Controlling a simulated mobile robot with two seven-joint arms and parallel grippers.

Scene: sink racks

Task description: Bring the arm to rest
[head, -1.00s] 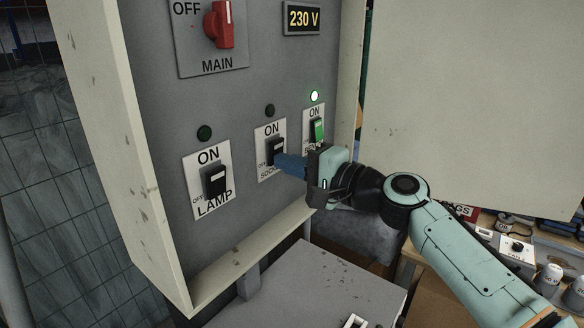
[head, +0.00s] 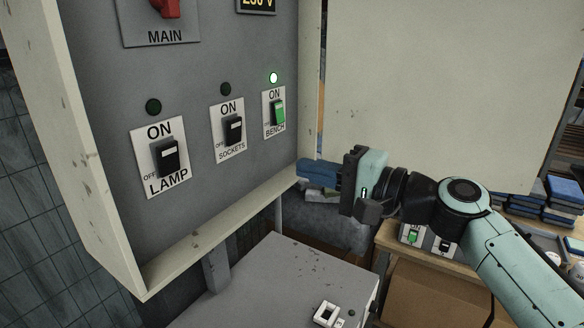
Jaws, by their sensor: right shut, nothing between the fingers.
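My right gripper (head: 303,170) is shut and empty, its blue fingers pointing left beside the right edge of the electrical panel (head: 215,185). My right arm (head: 510,262) comes in from the lower right. The panel carries a black LAMP switch (head: 167,157), a black SOCKETS switch (head: 233,131) and a green BENCH switch (head: 279,111). The lamp above BENCH (head: 273,78) glows green; the lamps above LAMP (head: 153,107) and SOCKETS (head: 225,89) are dark. The red MAIN switch (head: 168,8) is cut by the top edge. My left gripper is not in view.
The open cabinet door (head: 430,90) stands behind and above my right gripper. At right, a workbench carries a small switch unit (head: 428,240) and blue boxes (head: 560,190). A tiled wall is at left.

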